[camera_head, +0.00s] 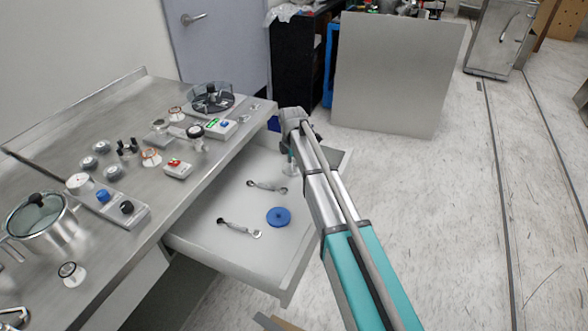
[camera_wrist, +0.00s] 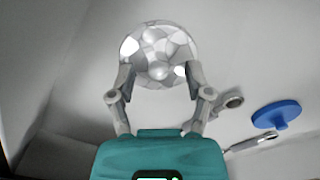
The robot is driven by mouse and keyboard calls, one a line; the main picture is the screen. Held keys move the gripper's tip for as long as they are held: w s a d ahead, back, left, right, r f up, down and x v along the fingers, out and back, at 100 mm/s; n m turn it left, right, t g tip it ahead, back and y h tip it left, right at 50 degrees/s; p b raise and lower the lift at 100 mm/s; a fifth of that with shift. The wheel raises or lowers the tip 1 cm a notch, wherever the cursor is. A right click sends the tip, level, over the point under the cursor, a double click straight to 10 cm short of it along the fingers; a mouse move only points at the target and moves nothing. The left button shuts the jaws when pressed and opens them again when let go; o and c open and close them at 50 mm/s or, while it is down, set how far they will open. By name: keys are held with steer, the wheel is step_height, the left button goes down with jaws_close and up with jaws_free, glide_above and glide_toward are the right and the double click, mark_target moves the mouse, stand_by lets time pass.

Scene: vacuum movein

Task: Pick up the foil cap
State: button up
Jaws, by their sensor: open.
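The foil cap (camera_wrist: 158,45) is a round, crinkled, shiny silver piece in the wrist view, at top centre, over the pale drawer floor. My gripper (camera_wrist: 160,73) is open, with one finger at each side of the cap's near part. The fingertips overlap its edges in the picture; I cannot tell whether they touch it. In the head view my gripper (camera_head: 291,160) reaches down into the far right part of the open drawer (camera_head: 215,250), and my arm largely hides the cap there.
A blue disc (camera_head: 278,217) and two wrench-like metal tools (camera_head: 267,186) (camera_head: 239,229) lie in the drawer. Drawer walls surround the gripper. The steel counter (camera_head: 60,130) at left holds a pot (camera_head: 45,228), switches and knobs. Open floor lies at right.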

mark_target(292, 164)
steer(key=shift+c, duration=0.3)
steer(key=c, duration=0.8)
steer(key=shift+r, duration=0.2)
steer(key=shift+c, duration=0.2)
step_height(292, 164, up, 3)
steer(key=p, duration=0.3)
steer(key=s+d+r+p, duration=0.2)
steer(key=s+r+p, duration=0.7)
steer(key=s, duration=0.4)
steer(key=shift+s+d+r+p, duration=0.35)
steer(key=shift+s+p, duration=0.05)
steer(key=shift+p, duration=0.1)
steer(key=shift+w, duration=0.1)
steer(key=shift+d, duration=0.1)
